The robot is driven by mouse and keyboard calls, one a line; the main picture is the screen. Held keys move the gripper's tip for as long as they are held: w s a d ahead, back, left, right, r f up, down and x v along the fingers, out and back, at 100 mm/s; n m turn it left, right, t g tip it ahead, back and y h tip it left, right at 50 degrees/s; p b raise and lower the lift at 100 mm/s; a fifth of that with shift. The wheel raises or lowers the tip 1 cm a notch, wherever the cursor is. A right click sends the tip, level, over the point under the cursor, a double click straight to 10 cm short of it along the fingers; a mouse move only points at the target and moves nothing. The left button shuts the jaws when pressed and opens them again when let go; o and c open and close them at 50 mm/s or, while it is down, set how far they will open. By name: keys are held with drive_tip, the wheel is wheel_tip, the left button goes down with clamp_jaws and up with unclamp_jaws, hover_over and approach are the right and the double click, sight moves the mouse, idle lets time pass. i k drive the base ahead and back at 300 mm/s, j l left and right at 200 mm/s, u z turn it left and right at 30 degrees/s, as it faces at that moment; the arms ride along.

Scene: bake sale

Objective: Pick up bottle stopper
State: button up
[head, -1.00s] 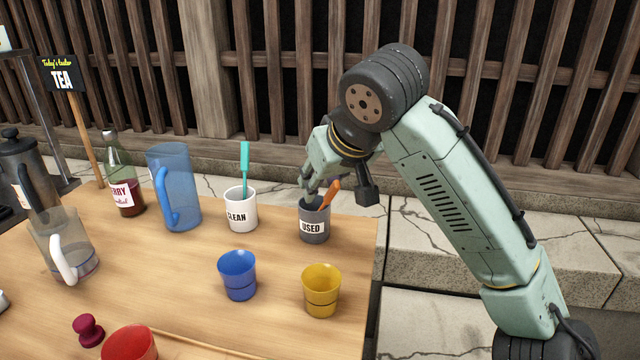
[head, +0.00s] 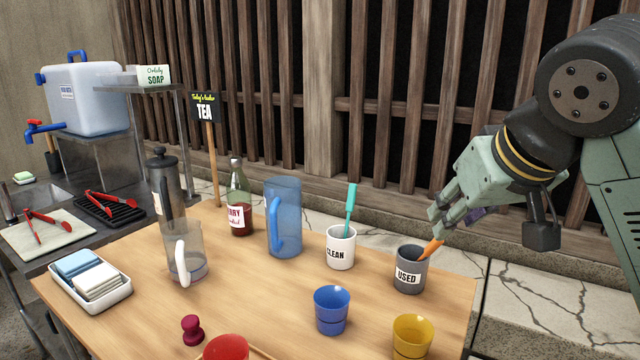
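The bottle stopper (head: 192,330) is a small dark-red knob standing on the wooden table near its front edge, left of the red cup. In the head view my gripper (head: 441,218) is far from it, up and to the right, above and slightly right of the grey USED cup (head: 409,272). The gripper's fingers point down and left. Their gap is seen too obliquely to tell whether they are open or shut.
A red cup (head: 226,348) is close to the stopper, with a thin wooden stick beside it. Blue (head: 332,310) and yellow (head: 412,336) cups stand to the right. A clear pitcher (head: 186,252) and a towel tray (head: 92,290) are at the left.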

sight(193, 335)
drive_tip(key=k, duration=1.4)
